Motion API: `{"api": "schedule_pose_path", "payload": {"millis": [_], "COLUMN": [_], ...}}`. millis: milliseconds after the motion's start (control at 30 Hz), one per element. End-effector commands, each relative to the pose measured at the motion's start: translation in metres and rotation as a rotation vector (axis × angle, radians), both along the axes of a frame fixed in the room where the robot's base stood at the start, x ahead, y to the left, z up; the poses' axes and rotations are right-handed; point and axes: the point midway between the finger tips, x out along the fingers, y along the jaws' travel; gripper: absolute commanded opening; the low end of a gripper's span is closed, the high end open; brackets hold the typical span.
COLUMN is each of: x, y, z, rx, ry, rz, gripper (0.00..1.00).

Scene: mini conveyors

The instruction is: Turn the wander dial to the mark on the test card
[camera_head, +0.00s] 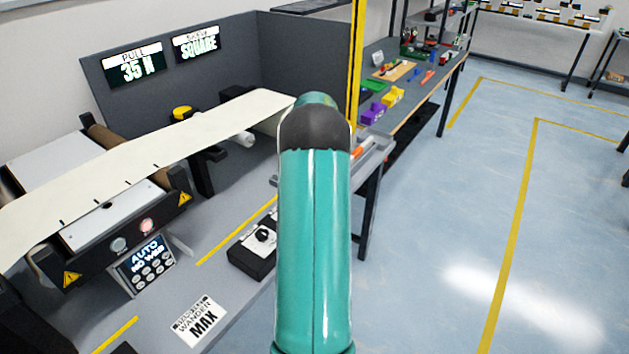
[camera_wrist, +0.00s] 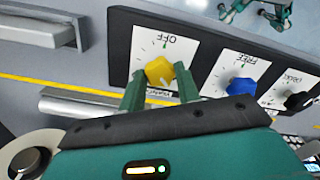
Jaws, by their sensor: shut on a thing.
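My gripper (camera_wrist: 161,84) is shut on a yellow dial (camera_wrist: 160,69), with one green finger on each side of it. The dial's white plate (camera_wrist: 172,44) reads OFF, upside down in the wrist view, and has a small green mark; the lettering below the dial is partly hidden by a finger. In the head view the test card (camera_head: 200,321) lies flat on the bench and reads WANDER MAX under a smaller line. My arm hides the gripper and the yellow dial there.
A blue dial (camera_wrist: 241,87) with a FREE plate and a black dial (camera_wrist: 299,102) sit beside the yellow one on the same black panel. A cream web (camera_head: 110,165) runs over rollers at the left. A keypad display (camera_head: 146,265) reads AUTO NO WEB.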

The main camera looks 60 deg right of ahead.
Motion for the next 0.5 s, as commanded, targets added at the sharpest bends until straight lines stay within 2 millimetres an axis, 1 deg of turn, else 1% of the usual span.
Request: {"api": "schedule_pose_path", "payload": {"millis": [200,500], "x": [0.0001,0.0004], "y": [-0.0009,-0.0009], "z": [0.001,0.001], "rx": [-0.002,-0.002], "ry": [-0.001,-0.002], "rz": [0.15,0.261], "gripper": [0.1,0.1]}}
